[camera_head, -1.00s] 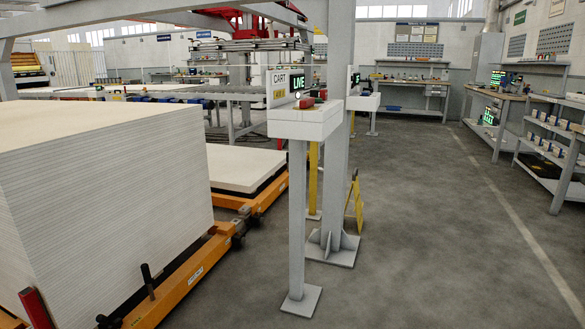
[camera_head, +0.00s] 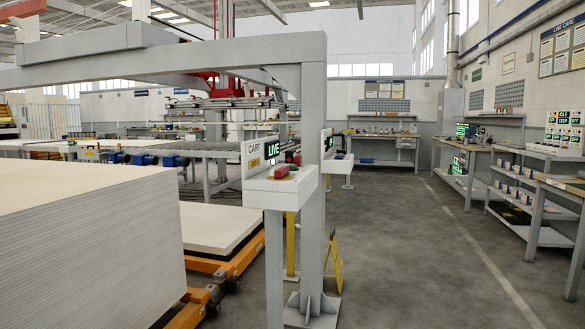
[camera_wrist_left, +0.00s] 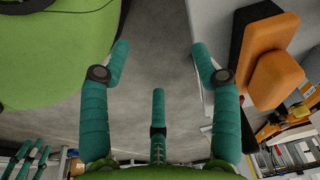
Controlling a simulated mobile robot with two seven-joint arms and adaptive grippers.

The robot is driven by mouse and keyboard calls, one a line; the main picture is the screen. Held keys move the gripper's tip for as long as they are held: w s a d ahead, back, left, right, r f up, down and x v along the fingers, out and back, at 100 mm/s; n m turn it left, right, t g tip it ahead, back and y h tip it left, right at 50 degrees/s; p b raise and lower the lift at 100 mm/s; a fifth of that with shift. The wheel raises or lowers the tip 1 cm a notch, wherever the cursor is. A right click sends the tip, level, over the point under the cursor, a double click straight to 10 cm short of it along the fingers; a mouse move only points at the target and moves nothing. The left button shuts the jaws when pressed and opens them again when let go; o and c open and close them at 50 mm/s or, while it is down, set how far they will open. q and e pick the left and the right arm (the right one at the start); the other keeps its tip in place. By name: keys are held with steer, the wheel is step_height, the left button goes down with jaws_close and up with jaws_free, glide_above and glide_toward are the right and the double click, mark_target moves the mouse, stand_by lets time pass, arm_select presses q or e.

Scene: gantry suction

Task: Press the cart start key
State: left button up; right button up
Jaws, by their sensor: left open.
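The cart control post (camera_head: 274,255) stands in the middle of the head view, a grey box on a column. Its upright panel has a white CART sign (camera_head: 253,149), a yellow label and a lit green LIVE display (camera_head: 272,147). A small red part (camera_head: 284,171) lies on the box top; I cannot tell which part is the start key. My left gripper (camera_wrist_left: 160,60) is open and empty in the left wrist view, over grey floor and away from the post. Small teal fingers (camera_wrist_left: 28,158) at that view's lower left may be my right gripper; their state is unclear.
A tall stack of white sheets (camera_head: 90,250) stands at left, with a lower stack (camera_head: 215,228) on an orange cart beyond. A gantry upright (camera_head: 313,200) stands just behind the post. The floor (camera_head: 400,260) to the right is clear; benches line the right.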

stand_by(0.4)
steer(key=shift+r, duration=0.1)
steer(key=c, duration=0.7)
steer(key=shift+s+r+p, duration=0.15)
steer(key=shift+p, duration=0.5)
jaws_close()
arm_select(q)
steer(key=s+a+r+p, duration=0.1)
steer(key=s+r+p, duration=0.2)
steer(key=s+p, duration=0.5)
steer(key=s+a+r+g+p, duration=0.1)
steer(key=s+a+r+p, duration=0.1)
steer(key=s+p, duration=0.6)
steer(key=r+p, duration=0.1)
steer(key=p, duration=0.4)
steer(key=shift+s+r, duration=0.25)
steer(key=shift+r, duration=0.05)
arm_select(e)
steer(key=s+d+r, duration=0.1)
steer(key=s+r, duration=0.2)
steer(key=s, duration=0.5)
steer(key=s+d+r+g, duration=0.1)
steer(key=s+d+r, duration=0.1)
steer(key=s, duration=0.6)
steer(key=shift+r, duration=0.6)
steer(key=shift+s, duration=0.1)
